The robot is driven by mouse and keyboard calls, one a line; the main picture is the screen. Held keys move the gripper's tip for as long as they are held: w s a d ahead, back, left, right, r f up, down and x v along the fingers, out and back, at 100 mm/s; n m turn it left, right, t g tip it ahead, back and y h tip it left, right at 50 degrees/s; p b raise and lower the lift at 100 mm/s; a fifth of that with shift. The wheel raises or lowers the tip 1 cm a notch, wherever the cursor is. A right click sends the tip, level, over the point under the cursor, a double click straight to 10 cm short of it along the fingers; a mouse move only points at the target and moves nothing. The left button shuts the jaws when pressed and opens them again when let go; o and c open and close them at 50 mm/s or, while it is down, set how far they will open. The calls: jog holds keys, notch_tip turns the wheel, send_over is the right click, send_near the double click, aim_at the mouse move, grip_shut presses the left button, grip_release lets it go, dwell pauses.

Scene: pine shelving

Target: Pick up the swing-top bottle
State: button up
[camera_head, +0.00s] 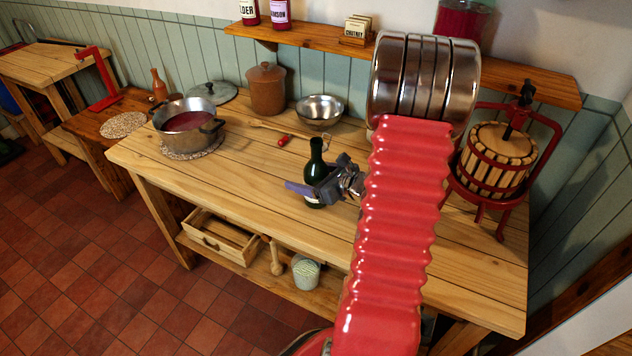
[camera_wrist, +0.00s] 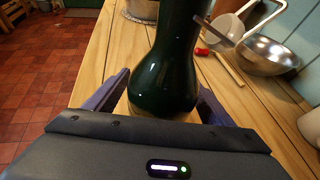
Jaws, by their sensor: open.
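The swing-top bottle (camera_head: 315,160) is dark green glass and stands upright on the pine workbench (camera_head: 255,178). A thin wire shows beside its neck in the head view. In the wrist view the bottle (camera_wrist: 165,72) fills the upper middle, its top out of frame. My gripper (camera_head: 313,184) is at the bottle's lower body, coming from the right in the head view. Its fingers are open, one on each side of the bottle. In the wrist view my gripper (camera_wrist: 163,82) shows a gap between the right finger and the glass; contact on the left is unclear.
A steel bowl (camera_head: 320,111), a red-handled tool (camera_head: 283,140) and a brown crock (camera_head: 266,90) stand behind the bottle. A pot (camera_head: 187,123) stands on the left and a fruit press (camera_head: 496,160) on the right. The bench in front of the pot is clear.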

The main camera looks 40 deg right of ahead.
jog(key=shift+c, duration=0.6)
jog(key=c, duration=1.6)
jog(key=shift+r, duration=0.3)
jog(key=shift+r, duration=4.7)
